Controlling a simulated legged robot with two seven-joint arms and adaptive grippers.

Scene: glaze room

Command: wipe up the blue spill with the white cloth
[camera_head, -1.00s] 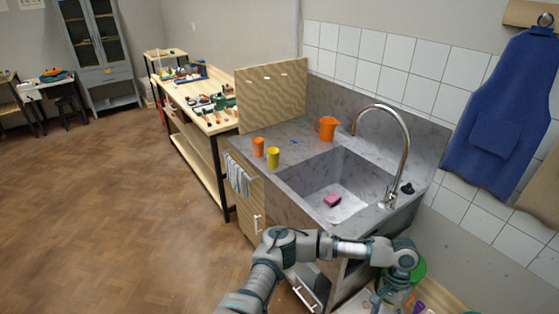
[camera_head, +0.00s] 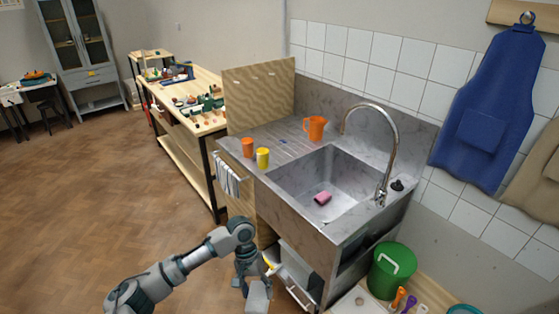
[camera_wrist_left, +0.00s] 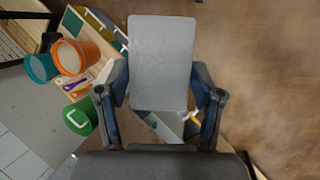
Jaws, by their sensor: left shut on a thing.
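My left gripper (camera_head: 252,282) is low in front of the sink cabinet, well below the counter top. It is shut on a pale, flat rectangular piece (camera_head: 258,297) that looks like the white cloth, folded. In the left wrist view the white cloth (camera_wrist_left: 160,60) sits between the two fingers and sticks out beyond them. The blue spill is a small blue patch (camera_head: 284,140) on the counter (camera_head: 258,134) left of the sink basin, behind the cups; its outline is hard to tell. My right gripper is not in view.
An orange cup (camera_head: 248,147) and a yellow cup (camera_head: 263,158) stand near the counter's left edge. An orange jug (camera_head: 315,128) stands at the back. A striped towel (camera_head: 228,180) hangs on the side. A pink sponge (camera_head: 323,198) lies in the basin. A green bucket (camera_head: 391,271) stands at right.

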